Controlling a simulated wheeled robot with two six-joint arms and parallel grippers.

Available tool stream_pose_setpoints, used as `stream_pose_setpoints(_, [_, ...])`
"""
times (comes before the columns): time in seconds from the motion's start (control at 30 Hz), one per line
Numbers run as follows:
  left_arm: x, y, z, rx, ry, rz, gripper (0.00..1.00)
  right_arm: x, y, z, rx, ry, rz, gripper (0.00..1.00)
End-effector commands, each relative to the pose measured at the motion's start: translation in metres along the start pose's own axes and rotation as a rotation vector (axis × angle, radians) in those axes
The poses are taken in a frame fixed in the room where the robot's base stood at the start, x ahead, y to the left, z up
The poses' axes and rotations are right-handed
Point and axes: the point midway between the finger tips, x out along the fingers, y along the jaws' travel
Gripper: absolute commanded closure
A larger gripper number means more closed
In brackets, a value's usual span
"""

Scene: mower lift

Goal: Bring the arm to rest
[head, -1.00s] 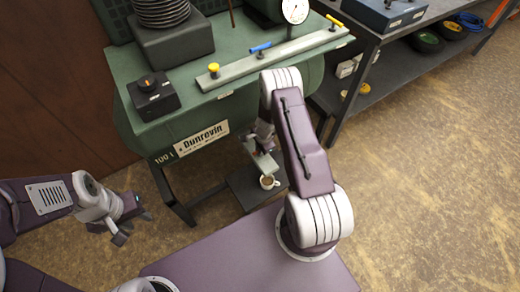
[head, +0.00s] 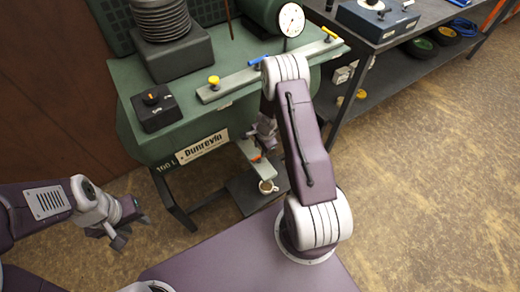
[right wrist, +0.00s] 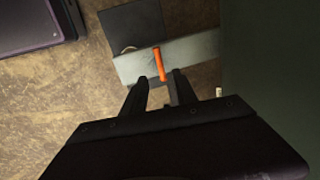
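My right arm (head: 303,145) reaches forward over my base to the front of a green tank marked "Dunrevin" (head: 202,148). My right gripper (head: 262,150) is low by the tank's front, partly hidden by the arm. In the right wrist view its two fingers (right wrist: 158,88) stand apart with a gap between them. An orange handle (right wrist: 159,65) on a pale grey bar (right wrist: 197,48) shows just beyond and between the fingertips; whether they touch it I cannot tell. My left gripper (head: 131,230) hangs over the floor at the left, fingers apart and empty.
A mug (head: 267,187) stands on a dark plate (head: 246,190) below the bar. A rail with yellow and blue levers (head: 235,84), a gauge (head: 290,20) and a black switch box (head: 155,108) are on the tank. A workbench (head: 395,45) stands right; the floor at right is clear.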

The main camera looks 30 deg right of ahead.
Motion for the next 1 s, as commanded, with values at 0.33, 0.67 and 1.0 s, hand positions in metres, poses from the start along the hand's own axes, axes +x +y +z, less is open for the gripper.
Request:
stream_pose_setpoints(0.33, [0.000,0.000,0.000,0.000,0.000,0.000,0.64,0.000,0.000,0.000,0.000,0.000,0.000,0.66])
stream_pose_setpoints(0.67, [0.000,0.000,0.000,0.000,0.000,0.000,0.64,-0.054,-0.008,0.033,-0.262,-0.035,-0.016,0.66])
stream_pose_setpoints(1.0, [0.001,0.000,0.000,0.000,0.000,0.000,0.64,-0.194,0.065,0.111,-1.147,-0.090,0.020,0.66])
